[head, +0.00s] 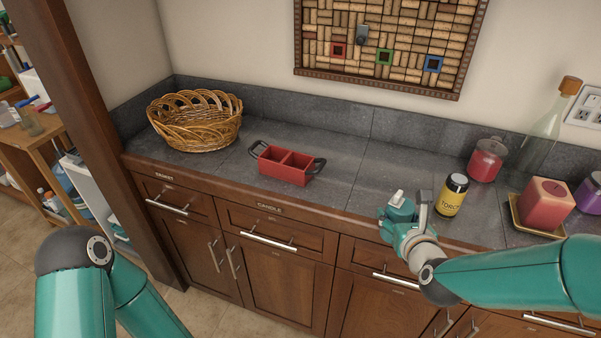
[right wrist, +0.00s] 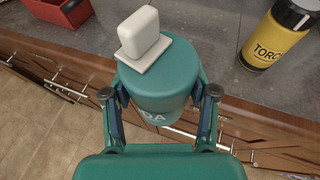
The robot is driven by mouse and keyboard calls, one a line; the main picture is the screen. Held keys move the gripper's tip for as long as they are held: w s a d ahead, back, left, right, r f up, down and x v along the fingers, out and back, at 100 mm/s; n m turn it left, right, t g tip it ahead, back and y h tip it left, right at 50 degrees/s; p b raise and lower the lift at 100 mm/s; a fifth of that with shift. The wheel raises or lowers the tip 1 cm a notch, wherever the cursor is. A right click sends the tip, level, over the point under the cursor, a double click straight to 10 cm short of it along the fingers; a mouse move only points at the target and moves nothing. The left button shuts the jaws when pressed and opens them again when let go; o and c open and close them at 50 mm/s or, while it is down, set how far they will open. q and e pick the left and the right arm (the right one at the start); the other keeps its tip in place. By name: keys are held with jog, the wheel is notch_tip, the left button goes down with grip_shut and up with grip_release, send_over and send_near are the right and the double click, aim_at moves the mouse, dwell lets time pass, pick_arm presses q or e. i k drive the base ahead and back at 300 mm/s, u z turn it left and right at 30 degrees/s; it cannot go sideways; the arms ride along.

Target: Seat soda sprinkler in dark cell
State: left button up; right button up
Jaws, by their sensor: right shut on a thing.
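The soda sprinkler (right wrist: 160,88) is a teal canister with a white block-shaped top and the letters "DA" showing in the right wrist view. My right gripper (head: 408,217) is shut on it, with a finger on each side. In the head view the sprinkler (head: 397,206) is held at the counter's front edge. A red two-cell caddy (head: 284,175) with dark handles stands on the counter to its left, apart from it. Both cells look empty; I cannot tell which is the dark one. The caddy's corner (right wrist: 62,12) shows in the right wrist view. My left gripper is out of view.
A yellow-and-black canister marked "TORC" (head: 452,196) stands right of my right gripper. A wicker basket (head: 196,122) is at the back left. Candles (head: 546,203) and a corked bottle (head: 540,135) stand at the right. The grey counter (head: 350,190) between caddy and gripper is clear.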

aim_at(299, 175)
jog(key=z, duration=0.05)
jog(key=i, duration=0.95)
jog(key=u, duration=0.1)
